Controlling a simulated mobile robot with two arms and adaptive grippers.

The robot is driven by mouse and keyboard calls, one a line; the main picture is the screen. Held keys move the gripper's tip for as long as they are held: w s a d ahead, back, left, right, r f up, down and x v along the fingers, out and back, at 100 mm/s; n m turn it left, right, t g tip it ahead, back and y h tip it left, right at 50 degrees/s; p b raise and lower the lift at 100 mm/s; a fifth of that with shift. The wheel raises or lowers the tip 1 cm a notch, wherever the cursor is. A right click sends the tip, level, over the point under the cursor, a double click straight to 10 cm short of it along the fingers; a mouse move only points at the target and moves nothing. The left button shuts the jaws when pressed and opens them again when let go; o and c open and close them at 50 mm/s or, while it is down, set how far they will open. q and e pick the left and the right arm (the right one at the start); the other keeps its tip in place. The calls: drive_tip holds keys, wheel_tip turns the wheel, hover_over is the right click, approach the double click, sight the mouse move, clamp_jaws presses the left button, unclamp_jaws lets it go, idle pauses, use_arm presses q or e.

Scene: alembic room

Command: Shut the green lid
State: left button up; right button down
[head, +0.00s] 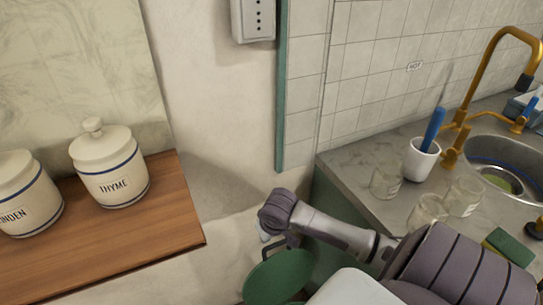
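A green round lid (279,279) shows at the bottom centre, beside the end of the counter. It looks raised and tilted, and its lower part is cut off by the frame edge. What it belongs to is not clearly visible. My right arm comes in from the lower right, and its wrist bends down just above the lid. My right gripper (272,240) is at the lid's upper edge, mostly hidden by the wrist. I cannot tell whether it touches the lid or whether its fingers are open. My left gripper is not in view.
A wooden shelf (150,235) at left holds white jars, one marked THYME (113,178). The stone counter (345,160) at right holds glass jars (386,181), a white cup (420,160) with a blue-handled tool, a sponge (508,246) and a sink (500,170) with a brass tap.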

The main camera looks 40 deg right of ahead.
drive_tip(key=w+d+r+m, duration=0.1)
drive_tip(key=w+d, duration=0.2)
drive_tip(key=d, duration=0.1)
wheel_tip(320, 180, down, 9)
drive_tip(key=shift+s+d, duration=0.15)
drive_tip(key=shift+s, duration=0.3)
drive_tip(key=shift+s+r, duration=0.1)
